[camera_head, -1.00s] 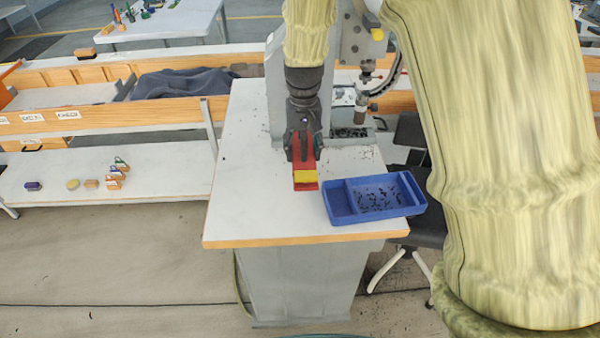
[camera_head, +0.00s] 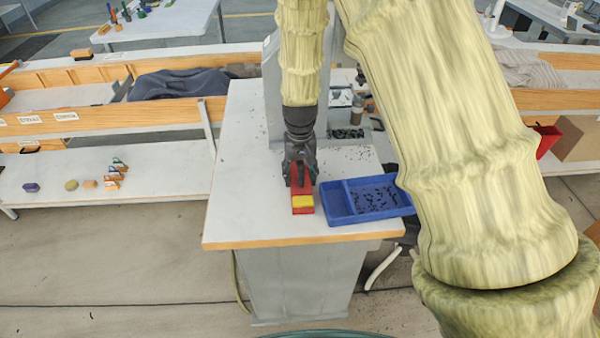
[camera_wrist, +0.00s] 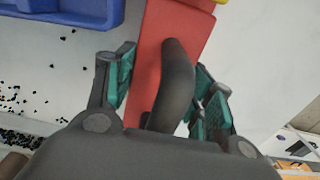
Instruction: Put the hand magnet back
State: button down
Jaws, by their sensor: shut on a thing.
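The hand magnet (camera_head: 303,203) is a red block with a yellow end and a dark arched handle (camera_wrist: 175,80). My gripper (camera_head: 300,178) points down and is shut on the handle; its teal finger pads stand on either side of it in the wrist view (camera_wrist: 165,92). The magnet is over the white press table (camera_head: 240,215), just left of the blue tray (camera_head: 335,217). I cannot tell whether its underside touches the tabletop.
The blue tray has two compartments, the right one with many small dark pieces; its corner shows in the wrist view (camera_wrist: 75,12). Small dark pieces lie scattered on the table. The grey press column (camera_head: 272,100) stands behind my gripper. The table's front left is clear.

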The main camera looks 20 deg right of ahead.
dwell(0.3)
jog(key=c, duration=0.6)
grip_release()
jog(key=shift+f, duration=0.1)
jog(key=shift+o, duration=0.2)
